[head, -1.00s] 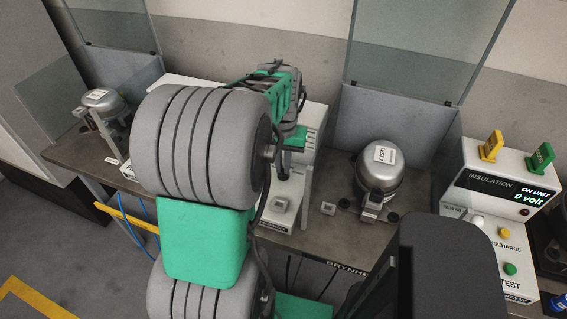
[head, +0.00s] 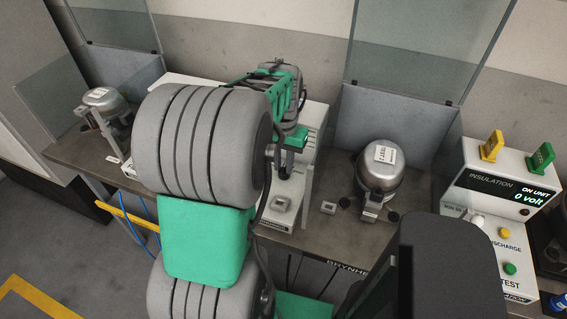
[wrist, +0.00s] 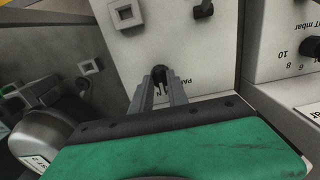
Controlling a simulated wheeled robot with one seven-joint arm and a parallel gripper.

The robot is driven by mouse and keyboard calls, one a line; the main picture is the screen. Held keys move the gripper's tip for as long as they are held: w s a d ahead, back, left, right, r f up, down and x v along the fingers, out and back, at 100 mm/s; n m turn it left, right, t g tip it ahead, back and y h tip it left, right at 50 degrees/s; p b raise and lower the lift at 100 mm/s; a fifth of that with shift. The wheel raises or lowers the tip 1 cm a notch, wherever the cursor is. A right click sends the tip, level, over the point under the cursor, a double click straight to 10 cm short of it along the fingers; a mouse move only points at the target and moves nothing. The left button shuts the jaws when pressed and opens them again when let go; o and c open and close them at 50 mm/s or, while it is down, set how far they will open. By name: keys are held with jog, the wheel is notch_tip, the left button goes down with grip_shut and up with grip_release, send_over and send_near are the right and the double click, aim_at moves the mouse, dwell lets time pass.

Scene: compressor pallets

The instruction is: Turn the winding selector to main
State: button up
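My gripper (wrist: 160,76) points at a white box's panel (wrist: 160,40) in the wrist view. Its two grey fingers stand close together, with something dark at the tips; whether they hold it is unclear. In the head view my gripper (head: 284,172) is small, at the white box (head: 308,180) left of centre. A light knob (head: 477,220), beside a small label that seems to start with MAIN, sits on the insulation tester (head: 462,196) at the right. It may be the winding selector. My gripper is well left of it, and the knob's setting is unreadable.
A compressor (head: 381,168) labelled TEST 2 stands between the white box and the tester. Another compressor (head: 103,101) is at the far left. Glass screens (head: 420,50) stand behind. My arm hides part of the bench.

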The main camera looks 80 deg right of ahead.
aim_at(283, 168)
jog(key=shift+o, duration=1)
notch_tip(283, 168, up, 8)
jog(key=shift+f, duration=0.1)
